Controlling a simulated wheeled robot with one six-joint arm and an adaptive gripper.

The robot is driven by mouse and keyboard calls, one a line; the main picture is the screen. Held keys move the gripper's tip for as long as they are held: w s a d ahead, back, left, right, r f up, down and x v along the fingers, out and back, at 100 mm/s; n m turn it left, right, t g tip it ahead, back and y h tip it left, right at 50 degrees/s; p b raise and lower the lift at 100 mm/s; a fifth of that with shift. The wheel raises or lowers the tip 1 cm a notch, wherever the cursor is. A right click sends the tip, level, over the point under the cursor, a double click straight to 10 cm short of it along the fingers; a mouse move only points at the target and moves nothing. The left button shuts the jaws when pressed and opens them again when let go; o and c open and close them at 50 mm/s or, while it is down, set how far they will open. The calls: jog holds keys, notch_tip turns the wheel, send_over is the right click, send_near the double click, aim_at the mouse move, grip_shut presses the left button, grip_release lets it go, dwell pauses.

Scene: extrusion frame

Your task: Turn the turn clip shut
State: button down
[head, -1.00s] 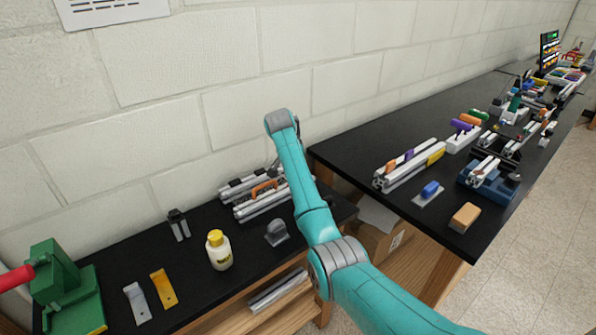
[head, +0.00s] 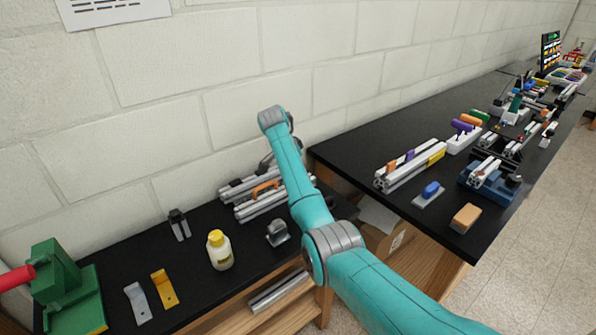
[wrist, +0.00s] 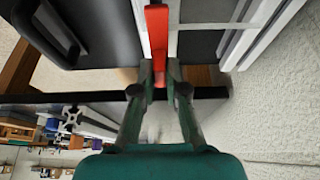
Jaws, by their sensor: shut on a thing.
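In the wrist view, a long red lever (wrist: 157,35), which looks like the turn clip, runs up from between my fingertips. My gripper (wrist: 160,75) is shut on its near end. The lever lies over a dark surface, left of pale aluminium extrusions. In the head view, the extrusion frame (head: 262,207) with an orange handle lies on the left bench near the wall. My teal arm hides the gripper and the clip there.
A white bottle with a yellow cap (head: 219,250), a grey part (head: 277,233) and a green press (head: 66,283) stand on the left bench. The right bench (head: 345,155) holds extrusions, blocks and fixtures. A dark handle (wrist: 50,30) shows in the wrist view.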

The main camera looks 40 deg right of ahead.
jog(key=c, duration=1.2)
grip_release()
jog(key=v, duration=1.2)
